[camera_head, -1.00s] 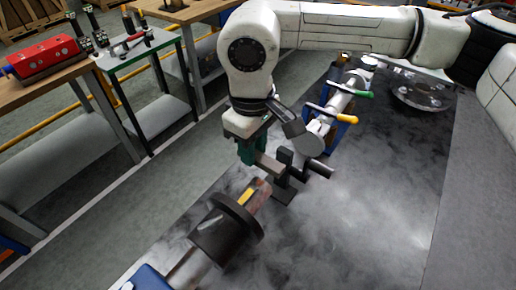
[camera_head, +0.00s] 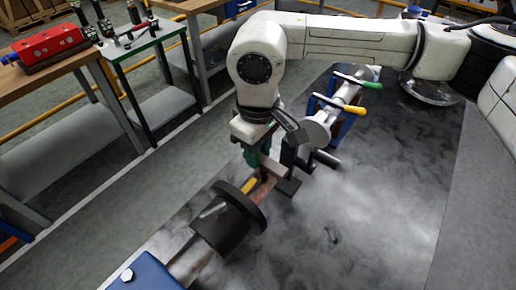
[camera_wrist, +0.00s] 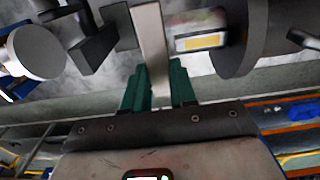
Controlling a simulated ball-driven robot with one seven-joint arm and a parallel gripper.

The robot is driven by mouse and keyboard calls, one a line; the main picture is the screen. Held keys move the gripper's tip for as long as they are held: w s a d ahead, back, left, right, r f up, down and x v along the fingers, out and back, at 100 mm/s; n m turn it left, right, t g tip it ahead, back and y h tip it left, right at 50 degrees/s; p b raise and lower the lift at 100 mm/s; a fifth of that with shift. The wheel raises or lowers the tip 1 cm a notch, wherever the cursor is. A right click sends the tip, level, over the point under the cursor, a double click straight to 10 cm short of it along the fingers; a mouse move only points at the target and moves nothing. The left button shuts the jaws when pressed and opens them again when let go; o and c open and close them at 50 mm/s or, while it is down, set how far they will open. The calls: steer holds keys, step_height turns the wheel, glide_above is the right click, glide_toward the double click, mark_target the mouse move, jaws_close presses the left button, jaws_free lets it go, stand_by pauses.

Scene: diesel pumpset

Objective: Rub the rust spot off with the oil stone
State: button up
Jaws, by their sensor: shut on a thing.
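My gripper (camera_head: 258,158) has green fingers and is shut on the oil stone, a pale grey bar (camera_wrist: 150,40) that stands out past the fingertips (camera_wrist: 160,88). In the head view my gripper is just above and beside the end of the shaft, and the stone is mostly hidden. The shaft (camera_wrist: 200,30) carries a yellow strip (camera_head: 249,184). A brownish patch, perhaps the rust spot, shows on the shaft end (camera_head: 264,188). In the wrist view the stone is left of the yellow strip, close to the shaft end; contact cannot be told.
A large black hub (camera_head: 225,220) sits on the shaft next to the yellow strip. A black bracket (camera_head: 289,185) stands close to my gripper's right. Yellow- and green-handled valves (camera_head: 348,107) are behind it.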

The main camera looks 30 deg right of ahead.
steer(key=shift+f+b, duration=0.65)
steer(key=shift+b, duration=0.1)
steer(key=shift+s, duration=0.1)
stand_by(0.3)
